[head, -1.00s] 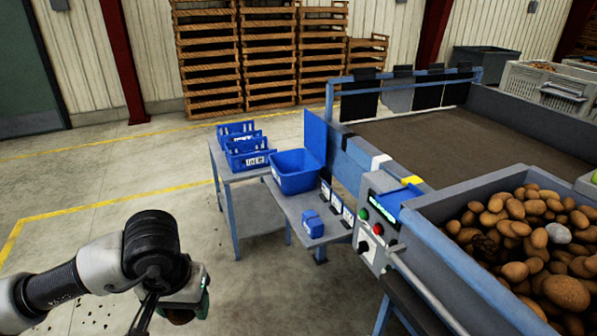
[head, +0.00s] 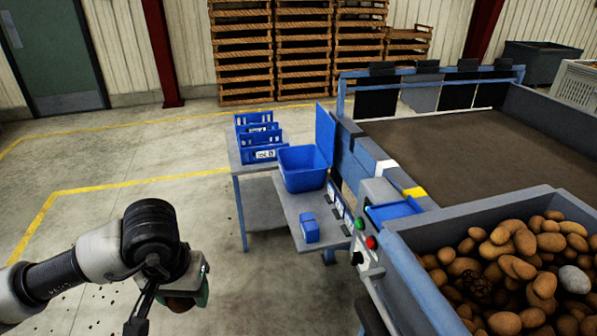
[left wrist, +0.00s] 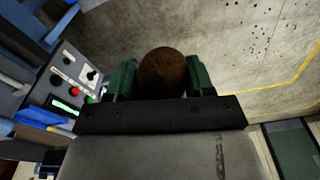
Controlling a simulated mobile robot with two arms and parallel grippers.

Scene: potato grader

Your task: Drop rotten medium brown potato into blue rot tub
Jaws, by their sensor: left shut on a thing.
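My left gripper (left wrist: 160,88) is shut on a brown potato (left wrist: 162,70), which sits between its two green fingers in the left wrist view. In the head view the left gripper (head: 190,296) is at the lower left, above the floor, and the potato (head: 180,304) shows partly beneath it. A blue open tub (head: 304,178) with a raised blue panel behind it stands on the grey side shelf, right of and beyond the gripper. I cannot tell from here whether this is the rot tub. My right gripper is not in view.
Blue labelled crates (head: 258,142) stand on a small table (head: 246,166) left of the tub. A small blue block (head: 309,227) sits on the shelf. The control panel (head: 372,232) and the potato-filled bin (head: 415,235) are at right. Floor between gripper and shelf is clear.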

